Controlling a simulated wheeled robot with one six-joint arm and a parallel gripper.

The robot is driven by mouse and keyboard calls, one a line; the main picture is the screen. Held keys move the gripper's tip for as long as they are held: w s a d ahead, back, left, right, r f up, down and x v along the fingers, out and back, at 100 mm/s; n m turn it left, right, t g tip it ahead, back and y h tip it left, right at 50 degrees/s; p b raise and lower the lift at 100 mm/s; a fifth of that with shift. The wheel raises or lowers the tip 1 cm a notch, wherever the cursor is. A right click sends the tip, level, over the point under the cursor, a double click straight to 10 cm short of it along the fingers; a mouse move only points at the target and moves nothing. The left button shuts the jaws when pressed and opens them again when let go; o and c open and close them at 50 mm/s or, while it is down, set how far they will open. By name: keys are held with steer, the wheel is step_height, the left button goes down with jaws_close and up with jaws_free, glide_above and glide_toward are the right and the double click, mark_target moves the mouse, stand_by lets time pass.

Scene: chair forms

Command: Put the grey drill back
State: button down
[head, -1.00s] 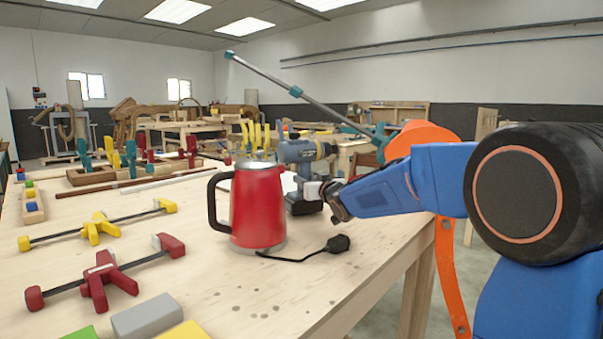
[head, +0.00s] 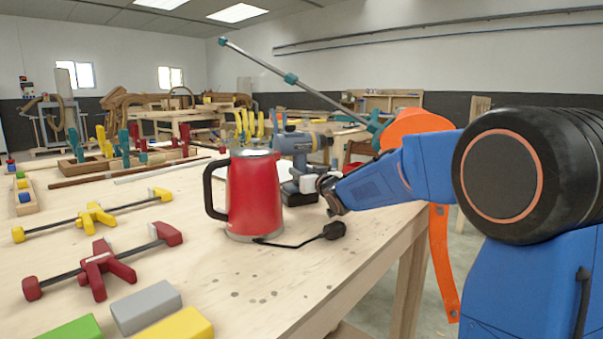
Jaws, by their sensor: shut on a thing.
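The drill (head: 297,143) stands upright behind and right of the red kettle-like jug (head: 253,195) in the head view. The fingertips are small and partly hidden. I cannot tell whether the foot touches the bench or hangs just above it.
A black cord with a plug (head: 334,230) lies before the jug on the wooden bench (head: 230,300). Red (head: 100,268) and yellow (head: 95,216) clamps lie left, coloured blocks (head: 147,307) at the front. Upright clamps (head: 125,147) stand farther back. The bench's right edge runs beneath my arm.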

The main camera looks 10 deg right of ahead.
steer(key=shift+f, duration=0.65)
steer(key=c, duration=1.2)
jaws_free()
steer(key=shift+f, duration=0.15)
steer(key=shift+w+r, duration=0.1)
steer(key=shift+r, duration=0.9)
steer(key=v, duration=1.2)
